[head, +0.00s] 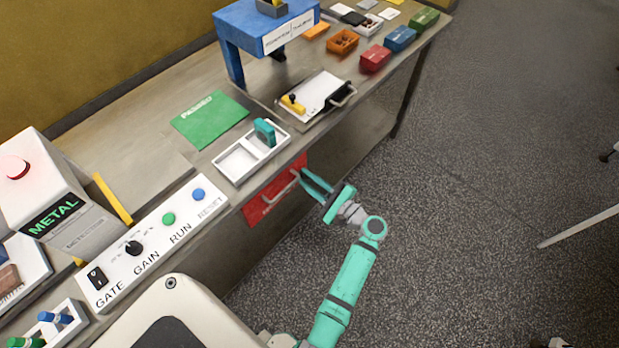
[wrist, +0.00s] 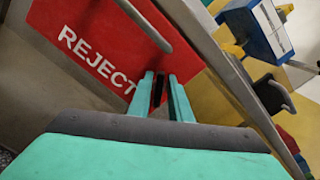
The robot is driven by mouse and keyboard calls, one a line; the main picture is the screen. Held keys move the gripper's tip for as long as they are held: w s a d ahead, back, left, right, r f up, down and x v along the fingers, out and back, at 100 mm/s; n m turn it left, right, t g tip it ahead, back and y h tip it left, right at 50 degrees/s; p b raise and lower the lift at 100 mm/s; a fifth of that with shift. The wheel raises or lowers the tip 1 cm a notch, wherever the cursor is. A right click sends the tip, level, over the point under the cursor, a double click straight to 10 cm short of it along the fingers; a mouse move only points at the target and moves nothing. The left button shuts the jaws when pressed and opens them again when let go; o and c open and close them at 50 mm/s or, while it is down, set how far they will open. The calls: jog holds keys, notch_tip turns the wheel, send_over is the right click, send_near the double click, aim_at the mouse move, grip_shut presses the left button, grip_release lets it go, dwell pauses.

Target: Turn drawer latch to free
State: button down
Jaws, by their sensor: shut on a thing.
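The red REJECT drawer front (head: 268,203) is on the bench's front side and has a pale bar handle (head: 283,190). It also shows in the wrist view (wrist: 95,40), at the upper left. My gripper (head: 307,178) is at the drawer's right end, just under the bench top. In the wrist view, its two teal fingers (wrist: 161,78) are close together around a narrow dark piece, which looks like the drawer latch (wrist: 158,90). The fingers hide most of it, so its turned angle cannot be told. In the head view the latch is hidden.
Above the drawer, a white two-part tray (head: 236,165) holds a teal block (head: 265,133). A control panel (head: 150,240) is at the left. A white plate (head: 318,90) with a black handle lies near the bench edge.

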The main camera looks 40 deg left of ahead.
jog(key=n, duration=0.3)
jog(key=f+n, duration=0.1)
jog(key=n, duration=0.6)
jog(key=shift+s+f, duration=0.15)
jog(key=shift+s, duration=0.15)
jog(key=shift+n, duration=0.3)
jog(key=shift+w, duration=0.1)
jog(key=c, duration=1.8)
grip_release()
jog(key=shift+c, duration=0.2)
jog(key=shift+a, duration=0.1)
